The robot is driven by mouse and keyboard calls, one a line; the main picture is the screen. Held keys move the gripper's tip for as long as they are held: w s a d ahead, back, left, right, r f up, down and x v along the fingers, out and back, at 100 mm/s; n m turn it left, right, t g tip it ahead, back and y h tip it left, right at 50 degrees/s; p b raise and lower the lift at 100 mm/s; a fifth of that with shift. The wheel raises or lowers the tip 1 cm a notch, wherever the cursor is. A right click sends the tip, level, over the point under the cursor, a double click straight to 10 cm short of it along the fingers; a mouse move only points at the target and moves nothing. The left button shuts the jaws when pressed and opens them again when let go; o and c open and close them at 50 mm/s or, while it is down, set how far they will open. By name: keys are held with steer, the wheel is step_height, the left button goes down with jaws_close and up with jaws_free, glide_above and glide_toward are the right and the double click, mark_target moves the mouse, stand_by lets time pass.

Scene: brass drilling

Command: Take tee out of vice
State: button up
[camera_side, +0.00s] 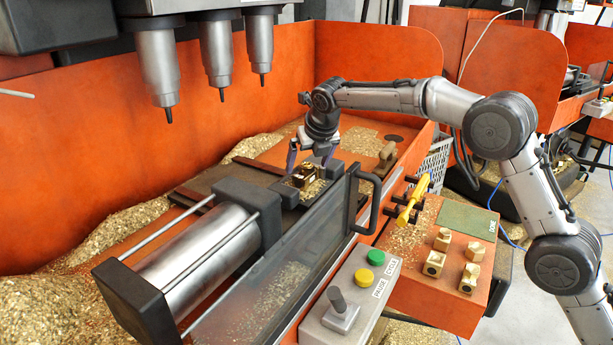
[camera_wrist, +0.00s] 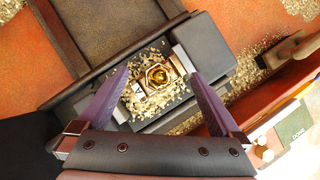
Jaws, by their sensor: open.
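The brass tee (camera_side: 306,176) sits in the vice (camera_side: 284,190), between its jaws, with brass chips around it. In the wrist view the tee (camera_wrist: 158,77) shows a hexagonal opening facing the camera, and the vice (camera_wrist: 206,62) has pale jaw faces on both sides of it. My gripper (camera_side: 310,158) is above the vice, fingers pointing down. In the wrist view my gripper (camera_wrist: 163,85) is open, one purple finger on each side of the tee, apart from it. Whether the fingertips are level with the tee is hard to tell.
A clear guard (camera_side: 290,270) with a black handle stands in front of the vice. Drill spindles (camera_side: 218,55) hang at upper left.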

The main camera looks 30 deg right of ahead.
steer(key=shift+c, duration=0.2)
steer(key=shift+f, duration=0.15)
steer(key=c, duration=1.4)
jaws_close()
steer(key=shift+f, duration=0.1)
